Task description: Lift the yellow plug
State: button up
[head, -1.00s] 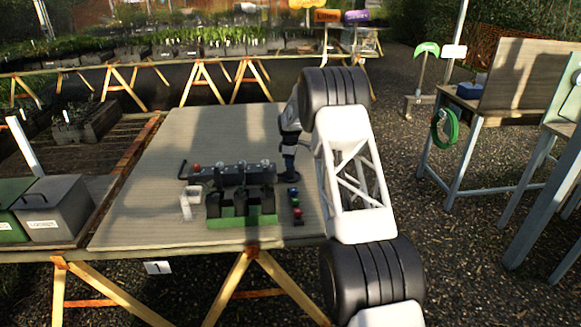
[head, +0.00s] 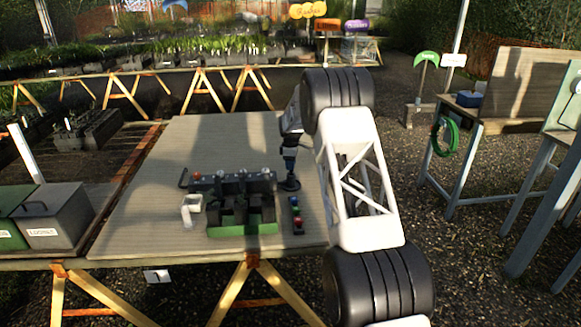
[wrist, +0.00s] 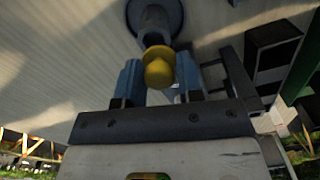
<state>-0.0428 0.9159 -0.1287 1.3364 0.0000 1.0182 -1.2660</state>
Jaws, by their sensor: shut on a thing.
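The yellow plug (wrist: 158,68) shows in the wrist view as a rounded yellow knob between the two blue fingers of my gripper (wrist: 160,76). My gripper is shut on it. A dark round base with a short stem (wrist: 152,14) lies right behind the plug; I cannot tell whether the plug still sits in it. In the head view my gripper (head: 289,160) points down over this dark base (head: 289,184) on the table, right of the rack. The plug is hidden there by the gripper.
A dark rack with several knobs (head: 232,180) and a green-based fixture (head: 242,229) stand left of my gripper. A white cup-like piece (head: 191,208) and a strip with coloured buttons (head: 296,212) are nearby. The table's (head: 185,140) back half is clear.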

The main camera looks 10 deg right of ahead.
jog(key=s, duration=0.5)
jog(key=s+r, duration=0.1)
jog(key=s, duration=0.9)
jog(key=shift+s+d+r, duration=0.1)
jog(key=shift+d+r, duration=0.1)
jog(key=shift+d, duration=0.1)
dwell(0.5)
